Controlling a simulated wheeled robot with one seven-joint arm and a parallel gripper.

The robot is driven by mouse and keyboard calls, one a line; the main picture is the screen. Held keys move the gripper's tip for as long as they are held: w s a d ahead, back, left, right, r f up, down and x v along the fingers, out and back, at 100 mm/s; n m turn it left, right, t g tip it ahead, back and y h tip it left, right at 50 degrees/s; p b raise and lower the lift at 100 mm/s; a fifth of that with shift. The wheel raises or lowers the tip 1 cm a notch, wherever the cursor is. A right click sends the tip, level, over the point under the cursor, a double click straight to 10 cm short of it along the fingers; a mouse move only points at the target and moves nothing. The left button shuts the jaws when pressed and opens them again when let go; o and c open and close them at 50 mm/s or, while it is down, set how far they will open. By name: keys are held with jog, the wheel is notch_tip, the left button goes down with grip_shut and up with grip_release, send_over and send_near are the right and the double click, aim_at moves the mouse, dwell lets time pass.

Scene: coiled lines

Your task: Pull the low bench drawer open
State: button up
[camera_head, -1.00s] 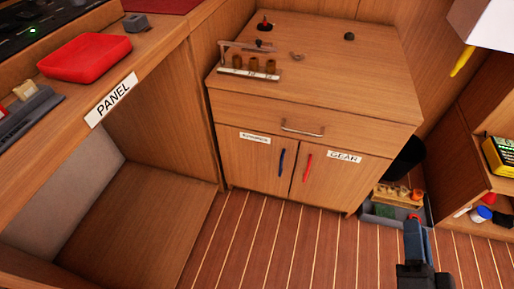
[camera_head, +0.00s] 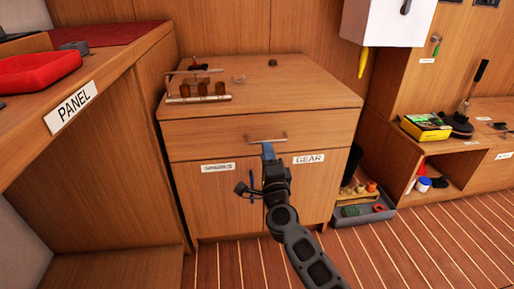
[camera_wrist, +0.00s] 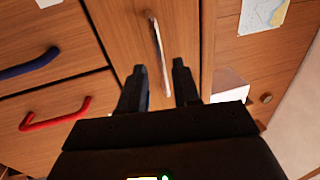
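The wooden bench cabinet (camera_head: 330,124) has a drawer front (camera_head: 220,134) below its top. The drawer looks flush with the cabinet. A thin metal bar handle (camera_head: 282,137) is on the drawer front and also shows in the wrist view (camera_wrist: 156,48). My gripper (camera_head: 267,149) is in front of the drawer at the handle. In the wrist view, my gripper (camera_wrist: 159,85) has its two fingers apart, and the near end of the handle lies between them in the picture. I cannot tell whether they touch it.
Below the drawer are two doors, one labelled GEAR (camera_head: 309,159); a blue handle (camera_wrist: 30,64) and a red handle (camera_wrist: 55,115) show. A rack (camera_head: 200,97) stands on top. A grey bin (camera_head: 372,215) sits right on the floor. The PANEL counter (camera_head: 120,62) is left.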

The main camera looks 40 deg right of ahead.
jog(key=shift+b+x, duration=0.45)
jog(key=shift+x, duration=2.2)
jog(key=shift+d, duration=0.1)
jog(key=shift+c, duration=0.4)
grip_shut()
